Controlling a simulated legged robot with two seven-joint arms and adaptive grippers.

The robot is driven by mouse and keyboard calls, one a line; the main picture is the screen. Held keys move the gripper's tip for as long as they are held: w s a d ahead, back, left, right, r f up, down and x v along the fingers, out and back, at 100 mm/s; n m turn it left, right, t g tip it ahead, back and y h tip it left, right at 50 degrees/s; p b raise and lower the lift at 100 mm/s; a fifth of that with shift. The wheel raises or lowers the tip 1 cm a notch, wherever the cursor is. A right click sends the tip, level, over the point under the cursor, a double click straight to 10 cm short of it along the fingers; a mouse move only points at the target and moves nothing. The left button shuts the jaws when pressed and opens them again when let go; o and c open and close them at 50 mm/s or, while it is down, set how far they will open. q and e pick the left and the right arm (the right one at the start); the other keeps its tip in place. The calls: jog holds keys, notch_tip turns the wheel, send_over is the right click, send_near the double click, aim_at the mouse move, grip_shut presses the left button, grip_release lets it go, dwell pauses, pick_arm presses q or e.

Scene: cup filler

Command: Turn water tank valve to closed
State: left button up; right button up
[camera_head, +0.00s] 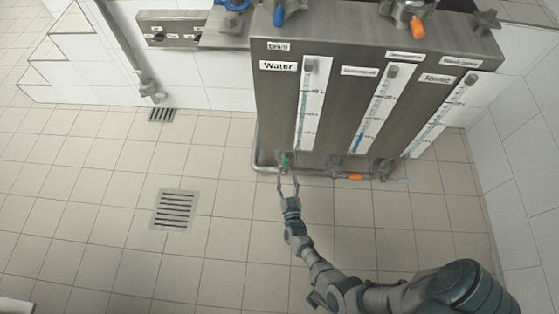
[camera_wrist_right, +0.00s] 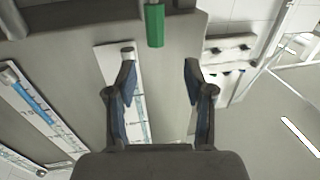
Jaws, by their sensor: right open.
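The metal water tank (camera_head: 275,100) stands against the back wall, with a "Water" label and a level gauge on its front. Its valve has a small green handle (camera_head: 286,160) at the bottom, below the gauge. The green handle (camera_wrist_right: 155,25) shows large at the top of the right wrist view, pointing toward the gripper. My right gripper (camera_head: 288,183) is open just below and in front of the handle. In the wrist view its fingers (camera_wrist_right: 160,72) are apart with nothing between them, and the handle lies beyond the tips. My left gripper is not in view.
Two more gauges stand to the right, with an orange handle (camera_head: 356,178) low on the pipe (camera_head: 325,173). A blue valve (camera_head: 290,5) is on top. A wall panel (camera_head: 170,30) is at left. Floor drains (camera_head: 173,210) lie in the open tiled floor.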

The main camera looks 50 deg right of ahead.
aim_at(287, 165)
jog(key=b+x, duration=0.1)
jog(key=x, duration=0.4)
jog(key=f+b+x, duration=0.1)
jog(key=x, duration=0.2)
jog(key=shift+d+b, duration=0.35)
jog(key=shift+d, duration=0.2)
jog(key=shift+w+d+r, duration=0.15)
jog(key=shift+w+d, duration=0.05)
jog(key=shift+w, duration=0.05)
jog(key=shift+w+a+r, duration=0.15)
jog(key=shift+a+r, duration=0.05)
jog(key=shift+r, duration=0.2)
jog(key=shift+d+f, duration=0.1)
jog(key=shift+d, duration=0.1)
grip_shut()
